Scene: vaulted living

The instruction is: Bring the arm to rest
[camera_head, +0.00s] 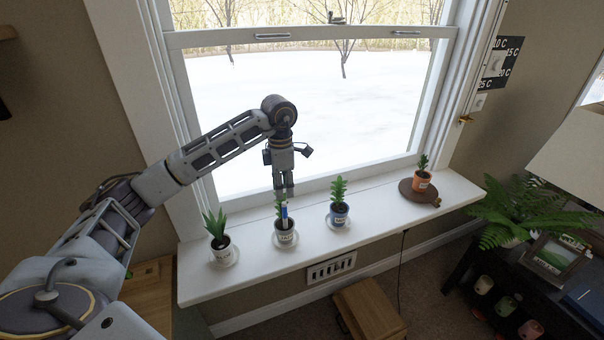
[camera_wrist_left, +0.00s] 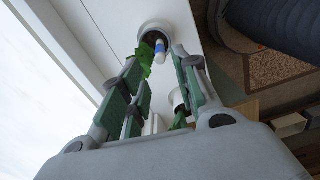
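My left gripper (camera_head: 284,188) points down above the window sill. In the left wrist view its fingers (camera_wrist_left: 160,85) are apart, with nothing held between them. Below it, a potted plant (camera_head: 286,238) stands on a saucer, with a blue-and-white stick (camera_head: 285,212) upright in its pot. The wrist view shows this stick (camera_wrist_left: 160,50) in the dark soil beyond the fingertips, apart from them. My left arm (camera_head: 220,142) reaches in from the left, bent at the wrist above the sill. My right gripper is in neither view.
The window stands close behind. A fern (camera_head: 510,212) and picture frame (camera_head: 553,256) are at right.

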